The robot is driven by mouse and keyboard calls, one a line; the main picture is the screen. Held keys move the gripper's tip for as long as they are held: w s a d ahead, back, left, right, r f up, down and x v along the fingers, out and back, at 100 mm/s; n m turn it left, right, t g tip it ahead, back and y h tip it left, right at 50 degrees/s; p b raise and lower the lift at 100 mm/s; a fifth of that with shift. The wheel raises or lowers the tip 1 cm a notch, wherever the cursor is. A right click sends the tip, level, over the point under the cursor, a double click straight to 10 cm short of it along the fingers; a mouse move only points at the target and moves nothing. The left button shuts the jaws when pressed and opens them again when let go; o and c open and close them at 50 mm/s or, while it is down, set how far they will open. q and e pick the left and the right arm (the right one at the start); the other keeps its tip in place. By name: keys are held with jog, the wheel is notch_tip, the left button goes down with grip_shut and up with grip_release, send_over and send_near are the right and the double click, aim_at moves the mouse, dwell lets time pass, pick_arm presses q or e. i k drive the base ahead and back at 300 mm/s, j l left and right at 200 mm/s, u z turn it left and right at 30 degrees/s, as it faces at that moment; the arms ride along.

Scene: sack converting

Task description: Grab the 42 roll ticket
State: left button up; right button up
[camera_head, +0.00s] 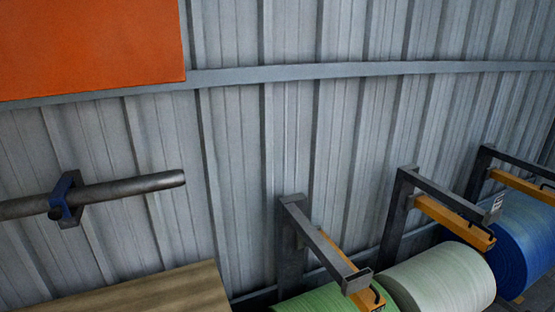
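Neither of my grippers is in view.
Dark brackets with yellow bars stand over a green roll (325,299), a pale roll (447,279) and a blue roll (522,245) at the lower right. A grey bar (130,187) with a blue clamp (66,199) juts in at left. A wooden board (165,293) lies below it. A corrugated wall stands behind.

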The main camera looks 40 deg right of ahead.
aim_at(498, 202)
jog(key=z, duration=2.7)
jog(key=u, duration=0.35)
jog(key=i+l+u, duration=0.15)
jog(key=l+u, duration=0.55)
jog(key=u, duration=0.2)
jog(key=l+u, duration=0.45)
jog(key=i, duration=0.05)
